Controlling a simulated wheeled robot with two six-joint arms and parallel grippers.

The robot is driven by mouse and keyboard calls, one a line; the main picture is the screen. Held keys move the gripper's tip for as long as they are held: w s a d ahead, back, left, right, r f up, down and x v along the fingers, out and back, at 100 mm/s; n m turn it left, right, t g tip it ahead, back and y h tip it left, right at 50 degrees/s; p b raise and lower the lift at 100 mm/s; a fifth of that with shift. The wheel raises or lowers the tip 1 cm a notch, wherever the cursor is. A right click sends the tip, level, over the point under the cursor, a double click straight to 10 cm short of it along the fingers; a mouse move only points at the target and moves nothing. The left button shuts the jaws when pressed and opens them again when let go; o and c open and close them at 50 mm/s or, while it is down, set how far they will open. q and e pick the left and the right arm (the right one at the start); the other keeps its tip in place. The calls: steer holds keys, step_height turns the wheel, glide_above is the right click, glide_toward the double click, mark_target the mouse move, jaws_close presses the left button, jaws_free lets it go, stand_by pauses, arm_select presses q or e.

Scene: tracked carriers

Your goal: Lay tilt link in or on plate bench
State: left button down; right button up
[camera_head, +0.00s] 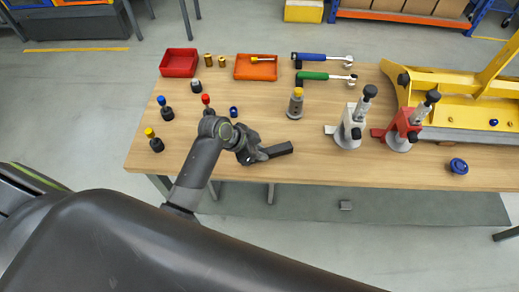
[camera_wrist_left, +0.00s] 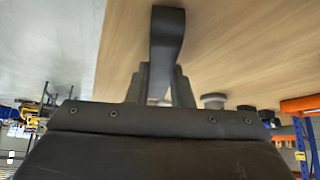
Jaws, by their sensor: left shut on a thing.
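My left gripper (camera_head: 262,154) is over the front part of the wooden bench (camera_head: 255,115), near its front edge. In the left wrist view its two fingers (camera_wrist_left: 160,85) are shut on a dark grey link (camera_wrist_left: 167,38). The link is a long bar with a wider, rounded far end, and it stretches out past the fingertips over the bare wood. In the head view the link (camera_head: 280,149) is a short dark bar pointing right. I cannot tell whether it touches the bench top. The held end is hidden between the fingers. My right gripper is not in view.
A red tray (camera_head: 179,63) and an orange tray (camera_head: 256,68) stand at the back. Torque wrenches (camera_head: 322,57), a grey cylinder (camera_head: 295,104), and white (camera_head: 349,130) and red (camera_head: 402,133) stands lie to the right. Coloured-top pegs (camera_head: 155,142) are at left. Wood right of the link is clear.

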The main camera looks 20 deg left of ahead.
arm_select(q)
steer(key=shift+f, duration=0.1)
steer(key=c, duration=1.3)
jaws_free()
steer(key=b+v, duration=0.1)
steer(key=v, duration=1.1)
